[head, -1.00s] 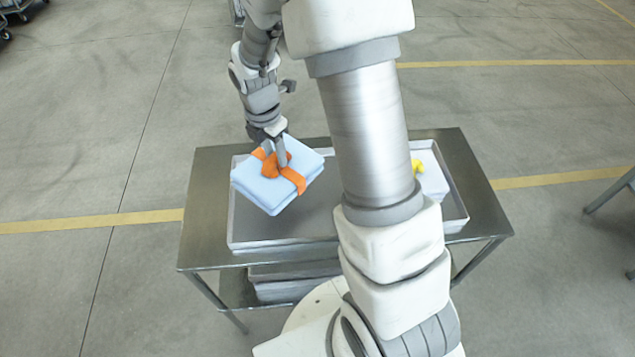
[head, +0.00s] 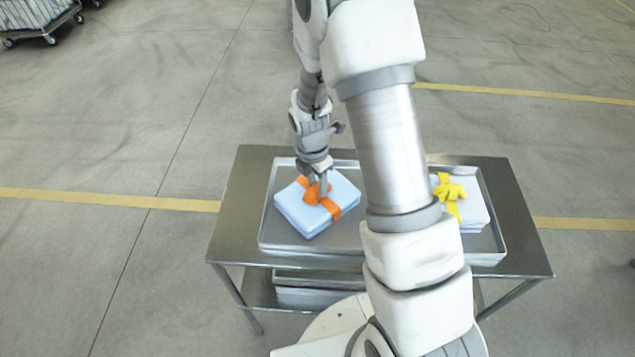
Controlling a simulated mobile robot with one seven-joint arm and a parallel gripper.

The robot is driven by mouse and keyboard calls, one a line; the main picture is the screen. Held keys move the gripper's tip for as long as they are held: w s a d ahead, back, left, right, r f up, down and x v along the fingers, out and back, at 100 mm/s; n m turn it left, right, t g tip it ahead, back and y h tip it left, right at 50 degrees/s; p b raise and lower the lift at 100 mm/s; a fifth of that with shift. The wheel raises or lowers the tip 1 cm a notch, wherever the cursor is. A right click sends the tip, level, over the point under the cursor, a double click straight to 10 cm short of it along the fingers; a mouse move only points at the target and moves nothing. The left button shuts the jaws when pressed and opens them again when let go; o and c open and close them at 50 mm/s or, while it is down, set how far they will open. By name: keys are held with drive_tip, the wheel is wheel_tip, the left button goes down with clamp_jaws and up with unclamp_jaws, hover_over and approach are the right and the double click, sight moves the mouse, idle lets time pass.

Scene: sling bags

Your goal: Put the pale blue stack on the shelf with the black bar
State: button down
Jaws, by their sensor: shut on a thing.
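The pale blue stack (head: 293,208) is a folded bundle tied with an orange band and knot. It is over the left part of a grey metal tray (head: 268,236) on a steel table. My gripper (head: 317,193) comes down from above and is shut on the orange knot. Whether the stack touches the tray floor or hangs just above it, I cannot tell. No shelf with a black bar shows in the head view.
A second pale stack with a yellow band (head: 474,205) sits at the right of the tray. My arm hides the tray's middle. More trays (head: 310,292) lie on the table's lower level. A loaded wheeled cart (head: 38,18) stands at the far left. The floor around is open.

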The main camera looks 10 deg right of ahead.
drive_tip(key=c, duration=0.5)
unclamp_jaws()
drive_tip(key=shift+f, duration=0.1)
drive_tip(key=s+r+m+t, duration=0.1)
drive_tip(key=s+r+m, duration=0.35)
drive_tip(key=r, duration=0.85)
drive_tip(key=s+r+m+t, duration=0.1)
drive_tip(key=s+r+m, duration=0.4)
drive_tip(key=r, duration=0.8)
drive_tip(key=s+r+m+t, duration=0.1)
drive_tip(key=s+r+m, duration=0.1)
drive_tip(key=s+m, duration=0.1)
drive_tip(key=s+r+m+t, duration=0.1)
drive_tip(key=s+r+m, duration=0.1)
drive_tip(key=s+m, duration=0.2)
drive_tip(key=s+r+m+t+y, duration=0.1)
drive_tip(key=s+r+m, duration=0.1)
drive_tip(key=s+m, duration=0.2)
drive_tip(key=shift+d+m+p, duration=0.2)
drive_tip(key=shift+m+p, duration=0.2)
drive_tip(key=shift+m, duration=0.95)
